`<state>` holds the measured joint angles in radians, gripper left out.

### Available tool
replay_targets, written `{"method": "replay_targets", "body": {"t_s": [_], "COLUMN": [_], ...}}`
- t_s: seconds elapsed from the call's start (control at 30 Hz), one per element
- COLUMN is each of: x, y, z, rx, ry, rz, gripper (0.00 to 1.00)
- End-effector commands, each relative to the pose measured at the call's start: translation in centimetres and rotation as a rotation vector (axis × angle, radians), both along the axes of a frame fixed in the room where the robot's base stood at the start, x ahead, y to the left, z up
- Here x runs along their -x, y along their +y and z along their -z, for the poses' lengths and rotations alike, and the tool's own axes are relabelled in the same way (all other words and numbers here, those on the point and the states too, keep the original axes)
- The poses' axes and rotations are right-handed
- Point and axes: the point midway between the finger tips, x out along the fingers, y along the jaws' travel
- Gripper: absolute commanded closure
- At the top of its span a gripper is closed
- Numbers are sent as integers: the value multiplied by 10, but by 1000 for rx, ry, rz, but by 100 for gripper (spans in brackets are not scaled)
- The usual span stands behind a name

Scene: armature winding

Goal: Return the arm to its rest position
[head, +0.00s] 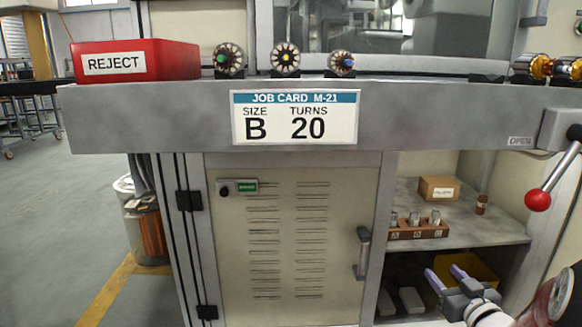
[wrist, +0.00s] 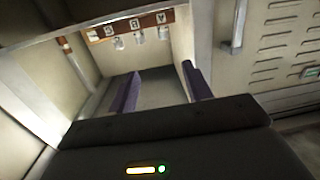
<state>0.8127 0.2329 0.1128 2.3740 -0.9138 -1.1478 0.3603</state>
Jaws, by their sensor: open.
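My gripper (head: 441,270) is at the lower right of the head view, in front of the open lower shelves of the bench. Its two purple fingers are apart with nothing between them. In the wrist view my gripper (wrist: 161,70) also shows open and empty, its fingers pointing into the shelf space. My arm runs off the lower right corner of the head view, so most of it is hidden.
A small brown rack (head: 418,231) with metal pieces, a cardboard box (head: 439,188) and a small bottle (head: 481,204) stand on the shelf. A yellow bin (head: 483,268) is below. A red-knobbed lever (head: 538,200) juts out at right. A cabinet door (head: 285,245) is shut.

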Motion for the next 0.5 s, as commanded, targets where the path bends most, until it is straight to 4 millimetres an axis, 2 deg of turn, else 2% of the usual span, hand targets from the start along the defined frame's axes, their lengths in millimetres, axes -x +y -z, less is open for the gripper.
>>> {"method": "replay_targets", "body": {"t_s": [0.3,0.5], "x": [-4,3], "y": [11,25], "z": [-23,-46], "rx": [93,157], "ry": [110,223], "rz": [99,198], "gripper": [50,50]}}
